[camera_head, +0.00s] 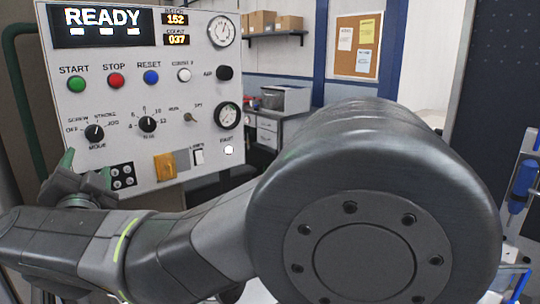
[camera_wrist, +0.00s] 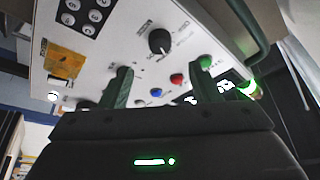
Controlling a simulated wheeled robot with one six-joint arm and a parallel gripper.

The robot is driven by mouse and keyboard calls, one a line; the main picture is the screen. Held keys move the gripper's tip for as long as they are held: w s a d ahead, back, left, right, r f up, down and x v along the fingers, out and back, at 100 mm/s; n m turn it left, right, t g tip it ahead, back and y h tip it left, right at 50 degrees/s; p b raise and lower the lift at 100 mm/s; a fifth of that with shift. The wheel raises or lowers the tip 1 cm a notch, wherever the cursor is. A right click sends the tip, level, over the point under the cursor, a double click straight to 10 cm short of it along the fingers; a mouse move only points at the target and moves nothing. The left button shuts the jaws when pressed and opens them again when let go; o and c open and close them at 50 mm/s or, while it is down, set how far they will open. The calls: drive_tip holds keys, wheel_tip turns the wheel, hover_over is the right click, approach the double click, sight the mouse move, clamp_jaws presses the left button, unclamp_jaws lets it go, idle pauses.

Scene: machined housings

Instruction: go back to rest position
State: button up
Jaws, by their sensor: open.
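My gripper (camera_wrist: 162,92) shows in the wrist view with its two green fingers spread apart and nothing between them. Beyond the fingers is the white control panel (camera_wrist: 110,68), seen tilted. In the head view my gripper is at the lower left, in front of the lower left part of the control panel (camera_head: 150,100), and its fingertips are partly hidden. My arm crosses the lower part of the head view, and its large round joint covers the lower right middle. I cannot tell the exact gap between fingers and panel.
The panel carries a READY display (camera_head: 100,25), green (camera_head: 76,84), red (camera_head: 116,80) and blue (camera_head: 151,77) buttons, knobs and gauges. A yellow plate (camera_head: 165,166) is near its bottom. Behind are a workbench (camera_head: 268,125), a shelf with boxes (camera_head: 275,30) and a cork board (camera_head: 357,45).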

drive_tip(key=p+x, duration=0.1)
drive_tip(key=x, duration=0.8)
drive_tip(key=shift+w+a+r+p, duration=0.1)
drive_tip(key=shift+w+p, duration=0.3)
drive_tip(key=shift+w+a+n, duration=0.1)
drive_tip(key=shift+w+n, duration=0.1)
drive_tip(key=shift+n, duration=0.1)
drive_tip(key=n+y, duration=0.1)
drive_tip(key=n, duration=0.1)
drive_tip(key=shift+n+b, duration=0.3)
drive_tip(key=shift+n+g+y, duration=0.3)
drive_tip(key=shift+n+y, duration=0.6)
drive_tip(key=shift+n, duration=0.3)
drive_tip(key=n+y+p, duration=0.1)
drive_tip(key=n, duration=0.1)
drive_tip(key=n+g+y+p, duration=0.1)
drive_tip(key=n, duration=0.1)
drive_tip(key=n+y+p, duration=0.1)
drive_tip(key=n, duration=0.2)
drive_tip(key=shift+w+d+g, duration=0.15)
drive_tip(key=shift+d+g, duration=0.15)
drive_tip(key=shift+d, duration=0.05)
drive_tip(key=b, duration=0.3)
approach(96, 136)
drive_tip(key=v, duration=0.5)
drive_tip(key=shift+w+a, duration=0.1)
